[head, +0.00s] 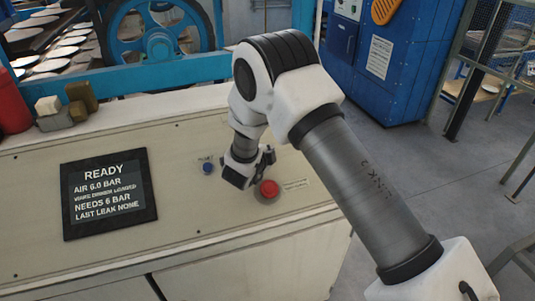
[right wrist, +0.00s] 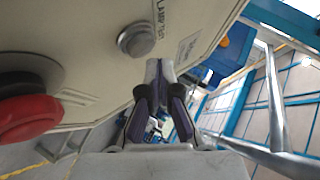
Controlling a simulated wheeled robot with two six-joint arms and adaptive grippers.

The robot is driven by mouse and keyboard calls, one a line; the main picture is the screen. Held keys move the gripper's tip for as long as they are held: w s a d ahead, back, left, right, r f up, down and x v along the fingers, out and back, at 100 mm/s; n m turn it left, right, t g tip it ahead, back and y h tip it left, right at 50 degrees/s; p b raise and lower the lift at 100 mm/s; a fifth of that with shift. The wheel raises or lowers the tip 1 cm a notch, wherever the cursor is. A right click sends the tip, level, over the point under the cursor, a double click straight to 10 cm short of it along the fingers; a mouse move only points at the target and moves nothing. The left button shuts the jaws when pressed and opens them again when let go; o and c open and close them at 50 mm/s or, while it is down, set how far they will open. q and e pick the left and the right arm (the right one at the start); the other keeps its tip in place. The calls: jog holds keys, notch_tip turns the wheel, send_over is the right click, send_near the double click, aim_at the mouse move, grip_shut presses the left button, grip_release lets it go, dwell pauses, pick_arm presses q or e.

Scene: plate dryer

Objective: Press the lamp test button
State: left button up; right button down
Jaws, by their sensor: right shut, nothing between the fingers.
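The lamp test button is a round grey metal button (right wrist: 136,40) beside a label on the cream panel (right wrist: 95,25) in the right wrist view. In the head view I cannot make it out; my right gripper (head: 262,162) covers that part of the panel. The right gripper is shut and empty. In the right wrist view its fingertips (right wrist: 159,68) appear just below and right of the grey button, apart from it in the picture. The depth gap to the panel is unclear. My left gripper is not in view.
A red button (head: 268,188) sits close to the right gripper, and a blue button (head: 207,168) lies left of it. A dark display (head: 108,192) reads READY. Blocks (head: 62,110) and a red cylinder (head: 12,104) stand at the panel's back left. The floor right is open.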

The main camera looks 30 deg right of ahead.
dwell(0.3)
jog(key=shift+w+f+b, duration=0.2)
jog(key=shift+f+b, duration=0.2)
jog(key=shift+w+d+f+b, duration=0.1)
jog(key=shift+w+f+b, duration=0.1)
jog(key=shift+f+b, duration=0.2)
dwell(0.6)
jog(key=shift+r, duration=0.1)
jog(key=shift+s+r+p, duration=0.3)
jog(key=shift+r+p, duration=0.1)
jog(key=shift+r, duration=0.2)
jog(key=shift+s+r, duration=0.1)
jog(key=shift+s, duration=0.05)
jog(key=shift+r, duration=0.1)
